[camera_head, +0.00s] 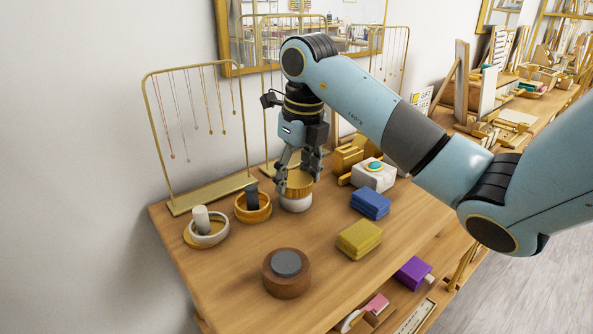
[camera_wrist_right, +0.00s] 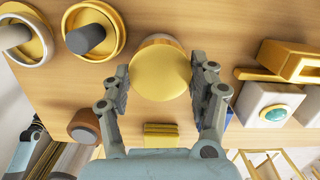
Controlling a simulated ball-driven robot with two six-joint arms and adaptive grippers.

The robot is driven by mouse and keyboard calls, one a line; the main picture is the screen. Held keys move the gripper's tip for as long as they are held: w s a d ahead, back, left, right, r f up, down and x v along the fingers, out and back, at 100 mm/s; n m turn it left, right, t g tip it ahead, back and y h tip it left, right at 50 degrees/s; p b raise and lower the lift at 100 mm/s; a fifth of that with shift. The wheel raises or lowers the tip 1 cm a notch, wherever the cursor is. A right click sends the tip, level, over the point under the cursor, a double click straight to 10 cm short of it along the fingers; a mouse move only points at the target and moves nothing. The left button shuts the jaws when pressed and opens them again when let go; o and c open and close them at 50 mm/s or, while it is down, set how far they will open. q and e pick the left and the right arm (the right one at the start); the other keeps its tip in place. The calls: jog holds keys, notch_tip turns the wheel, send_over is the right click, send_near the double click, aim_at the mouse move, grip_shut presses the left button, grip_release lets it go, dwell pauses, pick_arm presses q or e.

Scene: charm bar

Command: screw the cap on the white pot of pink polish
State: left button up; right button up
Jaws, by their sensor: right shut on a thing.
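The white pot (camera_head: 296,204) stands on the wooden table below my right gripper. A gold cap (camera_head: 299,182) is at its top, seemingly resting on the pot; I cannot tell whether it is threaded on. The pink polish inside is hidden. My right gripper (camera_head: 299,172) points down and is shut on the cap, one finger on each side. In the right wrist view the round cap (camera_wrist_right: 160,74) sits between the fingertips (camera_wrist_right: 160,82) and covers most of the pot.
Left of the pot stand a gold dish with a dark peg (camera_head: 253,205) and a white dish with a pale peg (camera_head: 207,227). A brown round pot (camera_head: 287,275) is in front. Yellow (camera_head: 360,240) and blue cloths (camera_head: 370,204) and a white box (camera_head: 374,178) are right. Necklace stands are behind.

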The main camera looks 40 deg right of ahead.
jog(key=shift+m, duration=0.9)
jog(key=m, duration=0.1)
jog(key=m+p, duration=0.1)
jog(key=shift+r+m+h, duration=0.2)
jog(key=shift+m+h, duration=0.1)
jog(key=shift+m+p, duration=0.4)
jog(key=shift+m, duration=0.1)
jog(key=shift+f+m, duration=0.15)
jog(key=shift+m, duration=0.15)
